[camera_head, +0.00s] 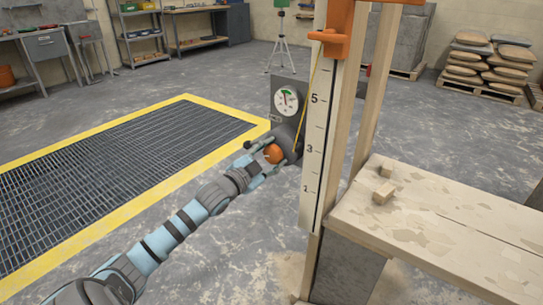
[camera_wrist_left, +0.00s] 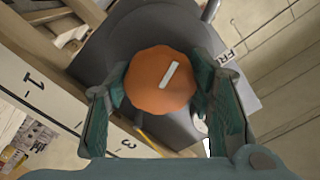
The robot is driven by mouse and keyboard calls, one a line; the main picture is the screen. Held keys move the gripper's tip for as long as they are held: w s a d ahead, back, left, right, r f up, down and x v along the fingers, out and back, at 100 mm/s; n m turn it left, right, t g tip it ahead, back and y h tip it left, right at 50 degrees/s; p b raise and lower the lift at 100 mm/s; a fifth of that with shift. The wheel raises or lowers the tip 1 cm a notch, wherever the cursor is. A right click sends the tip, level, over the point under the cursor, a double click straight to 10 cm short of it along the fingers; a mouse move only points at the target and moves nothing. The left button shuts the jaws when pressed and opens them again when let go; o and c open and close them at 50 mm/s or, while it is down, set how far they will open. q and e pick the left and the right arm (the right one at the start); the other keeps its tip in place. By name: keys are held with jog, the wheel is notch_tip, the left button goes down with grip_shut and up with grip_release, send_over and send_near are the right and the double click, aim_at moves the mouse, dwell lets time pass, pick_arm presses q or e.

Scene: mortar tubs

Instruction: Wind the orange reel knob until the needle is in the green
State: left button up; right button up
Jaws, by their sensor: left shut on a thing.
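The orange reel knob (camera_head: 273,153) sits on the front of a dark grey reel (camera_head: 285,138) beside the upright scale board. My left gripper (camera_head: 266,155) reaches in from the lower left and is shut on the knob. In the left wrist view the knob (camera_wrist_left: 160,80) has a white mark slanting up to the right, with a green-padded finger of the gripper (camera_wrist_left: 160,95) on each side. The round white dial (camera_head: 287,102) stands above the reel on a grey plate. Its needle is too small to read surely. My right gripper is not in view.
A white scale board (camera_head: 318,130) on a wooden post stands just right of the reel. A yellow cord (camera_head: 305,105) runs up beside it. A plank table (camera_head: 440,215) with small wood blocks is at the right. A yellow-edged floor grating (camera_head: 110,155) lies left.

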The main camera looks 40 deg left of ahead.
aim_at(272, 146)
pick_arm(q)
jog(key=shift+r, duration=0.1)
dwell(0.3)
jog(key=o, duration=1.2)
jog(key=shift+c, duration=0.2)
notch_tip(272, 146, up, 10)
jog(key=shift+s+f, duration=0.1)
